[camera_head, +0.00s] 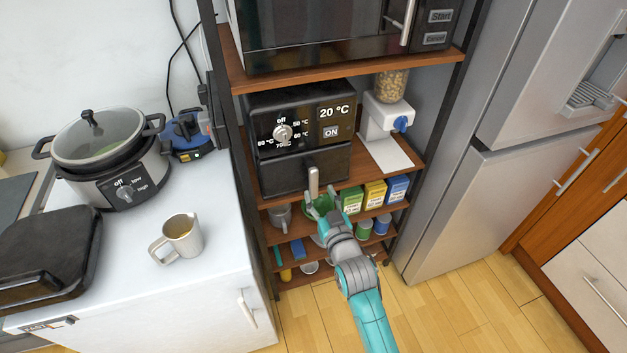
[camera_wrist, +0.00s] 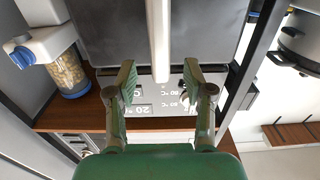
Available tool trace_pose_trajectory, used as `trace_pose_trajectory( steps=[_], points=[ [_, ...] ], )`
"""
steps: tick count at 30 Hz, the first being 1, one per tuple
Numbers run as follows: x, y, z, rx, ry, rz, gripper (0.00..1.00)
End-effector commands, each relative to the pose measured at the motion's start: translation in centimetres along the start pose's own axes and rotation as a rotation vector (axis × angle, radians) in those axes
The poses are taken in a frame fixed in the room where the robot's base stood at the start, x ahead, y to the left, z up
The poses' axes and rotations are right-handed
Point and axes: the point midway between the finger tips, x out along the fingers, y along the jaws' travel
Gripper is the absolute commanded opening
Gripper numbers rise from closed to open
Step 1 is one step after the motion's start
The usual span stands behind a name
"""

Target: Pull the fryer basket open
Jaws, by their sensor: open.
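The black air fryer (camera_head: 265,118) stands on the middle shelf of the rack, its dial and 20 °C display facing out. Its basket (camera_head: 283,174) looks closed, with its front flush below the panel. The light metal basket handle (camera_head: 314,180) stands upright on that front. My gripper (camera_head: 321,193) is open at the handle's lower end. In the wrist view, which is upside down, the handle (camera_wrist: 158,35) runs down toward the gap of my gripper (camera_wrist: 158,82), with a finger on either side. No contact with the handle is visible.
A white dispenser (camera_head: 386,117) stands right of the fryer. Colored boxes (camera_head: 374,194) and cans fill the shelf below. A microwave (camera_head: 335,30) is above. A white counter (camera_head: 200,270) with a mug (camera_head: 178,240) is left, a fridge (camera_head: 450,190) right. Floor (camera_head: 450,310) in front is clear.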

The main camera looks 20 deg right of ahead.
Motion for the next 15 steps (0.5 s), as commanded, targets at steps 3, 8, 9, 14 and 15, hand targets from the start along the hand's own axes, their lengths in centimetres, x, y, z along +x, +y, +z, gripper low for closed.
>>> trace_pose_trajectory(
  steps=[3, 8, 9, 14, 15],
  points=[
    [2.1, 0.0, -0.1, 0.000, 0.001, 0.000, 0.52],
    [4.3, 0.0, 0.0, 0.000, 0.000, 0.000, 0.52],
    [4.7, 0.0, 0.0, 0.000, 0.000, 0.000, 0.52],
    [5.8, 0.0, 0.0, 0.000, -0.001, 0.000, 0.52],
    [5.9, 0.0, 0.0, 0.000, -0.001, 0.000, 0.52]
  ],
)
